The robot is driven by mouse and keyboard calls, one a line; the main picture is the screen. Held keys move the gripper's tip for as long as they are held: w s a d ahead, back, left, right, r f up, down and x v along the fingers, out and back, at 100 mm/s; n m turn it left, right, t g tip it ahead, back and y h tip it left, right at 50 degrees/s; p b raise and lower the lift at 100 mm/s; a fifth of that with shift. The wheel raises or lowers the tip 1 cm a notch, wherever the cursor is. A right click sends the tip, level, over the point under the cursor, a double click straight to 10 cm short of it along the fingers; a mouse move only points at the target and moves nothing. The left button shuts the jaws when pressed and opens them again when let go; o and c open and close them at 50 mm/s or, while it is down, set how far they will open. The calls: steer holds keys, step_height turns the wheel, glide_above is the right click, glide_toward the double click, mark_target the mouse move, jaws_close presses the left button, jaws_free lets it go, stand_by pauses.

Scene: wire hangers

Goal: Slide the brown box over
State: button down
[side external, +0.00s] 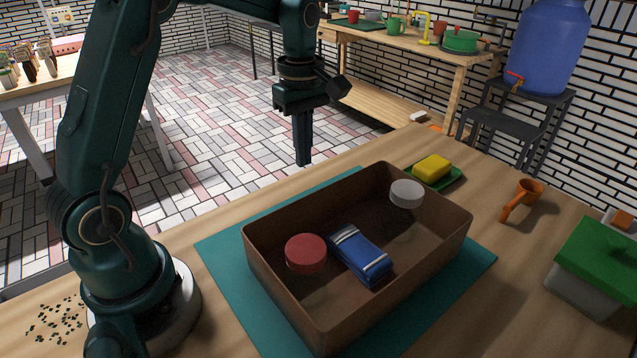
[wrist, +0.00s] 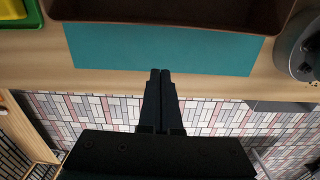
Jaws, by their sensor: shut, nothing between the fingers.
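The brown box (side external: 290,313) is an open, rectangular tray-like box on a teal mat (side external: 222,262) on the wooden table. Inside it are a red round lid-like piece (side external: 305,253), a folded blue cloth with white stripes (side external: 360,255) and a white round piece (side external: 406,193). My gripper (side external: 304,162) points down, shut and empty, beyond the far long side of the box and apart from it.
A yellow sponge on a green dish (side external: 432,168) lies close to the box's far right corner. An orange scoop-like item (side external: 521,200) and a green-lidded container (side external: 597,262) stand to the right. Bare table lies between them and the mat. Dark specks (side external: 55,320) lie beside my base.

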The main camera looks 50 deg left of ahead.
mark_target(318, 195)
step_height(318, 195, down, 7)
steer(key=shift+s+f, duration=0.1)
steer(key=shift+f, duration=0.05)
steer(key=d, duration=0.2)
steer(key=shift+d+r, duration=0.2)
steer(key=shift+d, duration=0.85)
steer(key=shift+d, duration=0.1)
steer(key=d, duration=0.9)
steer(key=shift+s, duration=0.2)
